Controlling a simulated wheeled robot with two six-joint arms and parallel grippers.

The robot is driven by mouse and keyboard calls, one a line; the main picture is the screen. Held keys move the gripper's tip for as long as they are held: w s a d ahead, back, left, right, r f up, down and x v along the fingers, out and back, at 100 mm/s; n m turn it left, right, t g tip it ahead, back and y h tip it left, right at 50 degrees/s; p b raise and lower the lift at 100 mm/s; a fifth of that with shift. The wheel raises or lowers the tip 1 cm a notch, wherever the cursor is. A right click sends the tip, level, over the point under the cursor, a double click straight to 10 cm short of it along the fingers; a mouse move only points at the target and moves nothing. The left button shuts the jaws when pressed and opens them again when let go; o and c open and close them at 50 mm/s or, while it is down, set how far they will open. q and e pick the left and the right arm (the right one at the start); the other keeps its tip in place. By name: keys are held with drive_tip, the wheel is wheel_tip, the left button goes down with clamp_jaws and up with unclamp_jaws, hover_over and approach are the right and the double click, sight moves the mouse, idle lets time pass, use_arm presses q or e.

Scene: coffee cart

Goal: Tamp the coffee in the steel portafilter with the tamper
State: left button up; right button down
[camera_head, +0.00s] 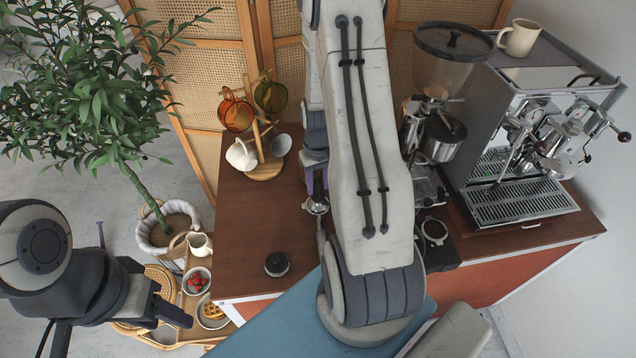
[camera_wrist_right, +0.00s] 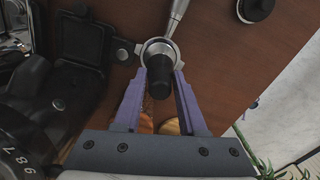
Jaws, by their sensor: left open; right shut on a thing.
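My right gripper (camera_wrist_right: 162,78) is shut on the dark handle of the tamper (camera_wrist_right: 160,88), pointing down at the counter. In the wrist view the steel portafilter (camera_wrist_right: 175,17) has its round head at the fingertips, its handle running up the picture. The tamper overlaps the head; I cannot tell whether its base is inside or just above, and the coffee is hidden. In the head view the right gripper (camera_head: 316,186) is partly behind my arm, with the portafilter head (camera_head: 317,208) just below it. My left gripper (camera_head: 172,314) is open and empty, left of the counter.
A small black round piece (camera_head: 277,264) lies on the wooden counter (camera_head: 240,225). A black stand with a ring (camera_head: 435,230), a grinder (camera_head: 436,90) and an espresso machine (camera_head: 520,190) stand right. A mug tree (camera_head: 265,170) stands behind left. The counter's left front is mostly clear.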

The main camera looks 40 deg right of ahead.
drive_tip(key=shift+f, duration=0.15)
idle(0.3)
drive_tip(key=shift+r, duration=0.2)
drive_tip(key=shift+r+p, duration=1.3)
drive_tip(key=shift+r, duration=0.1)
drive_tip(key=shift+r, duration=0.1)
wheel_tip(320, 180, up, 5)
drive_tip(key=p, duration=0.4)
